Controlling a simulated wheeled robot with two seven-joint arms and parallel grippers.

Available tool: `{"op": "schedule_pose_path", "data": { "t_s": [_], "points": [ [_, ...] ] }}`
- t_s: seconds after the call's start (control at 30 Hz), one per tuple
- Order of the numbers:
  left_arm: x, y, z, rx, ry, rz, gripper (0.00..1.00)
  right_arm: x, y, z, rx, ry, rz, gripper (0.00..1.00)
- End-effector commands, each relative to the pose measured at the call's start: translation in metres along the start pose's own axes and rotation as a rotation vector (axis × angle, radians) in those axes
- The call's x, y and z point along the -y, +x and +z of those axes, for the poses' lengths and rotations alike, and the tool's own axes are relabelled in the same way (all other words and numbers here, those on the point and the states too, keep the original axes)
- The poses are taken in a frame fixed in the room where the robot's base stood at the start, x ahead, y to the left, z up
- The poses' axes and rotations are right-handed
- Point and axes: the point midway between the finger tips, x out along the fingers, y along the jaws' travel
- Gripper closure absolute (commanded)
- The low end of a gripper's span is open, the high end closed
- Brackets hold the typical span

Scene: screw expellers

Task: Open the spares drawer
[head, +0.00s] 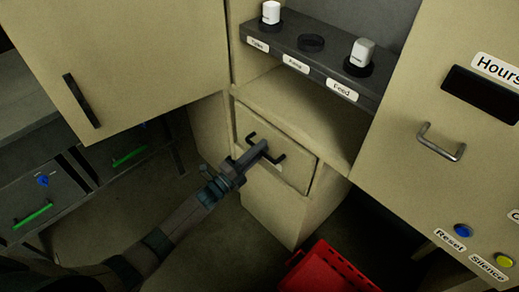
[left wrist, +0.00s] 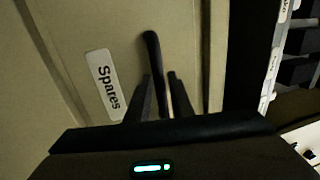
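The spares drawer (head: 298,170) is a beige front in the low middle cabinet, and it looks shut or nearly so. Its dark bar handle (head: 278,158) crosses the front; in the left wrist view the handle (left wrist: 153,55) runs between my fingers. The "Spares" label (left wrist: 103,78) is left of it there. My left gripper (head: 262,146) is at the middle of the handle. In the left wrist view its fingers (left wrist: 160,92) are close together, one on each side of the bar. My right gripper is in neither view.
A shelf (head: 310,62) with labelled holders and white pieces is above the drawer. A red crate (head: 330,270) stands on the floor below, at the right. A panel with a metal handle (head: 440,145) is on the right. A cabinet door with a dark handle (head: 82,100) is on the left.

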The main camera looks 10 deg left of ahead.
Motion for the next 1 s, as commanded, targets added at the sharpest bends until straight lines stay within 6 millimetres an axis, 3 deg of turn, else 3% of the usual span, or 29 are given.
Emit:
{"op": "schedule_pose_path", "data": {
  "t_s": [0.17,0.23,0.63,0.87,1.0],
  "points": [
    [0.000,0.000,0.000,0.000,0.000,0.000,0.82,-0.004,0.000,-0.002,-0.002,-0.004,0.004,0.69],
    [0.000,0.000,0.000,0.000,0.000,0.000,0.99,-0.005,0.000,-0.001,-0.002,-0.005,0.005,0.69],
    [0.001,-0.007,0.000,0.000,0.001,0.002,1.00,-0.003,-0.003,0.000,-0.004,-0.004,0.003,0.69],
    [0.006,-0.035,0.000,0.000,0.000,0.003,1.00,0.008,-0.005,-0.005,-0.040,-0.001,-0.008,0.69],
    [0.012,-0.064,0.000,0.001,0.000,0.005,1.00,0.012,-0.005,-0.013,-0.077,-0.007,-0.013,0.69]
  ]
}}
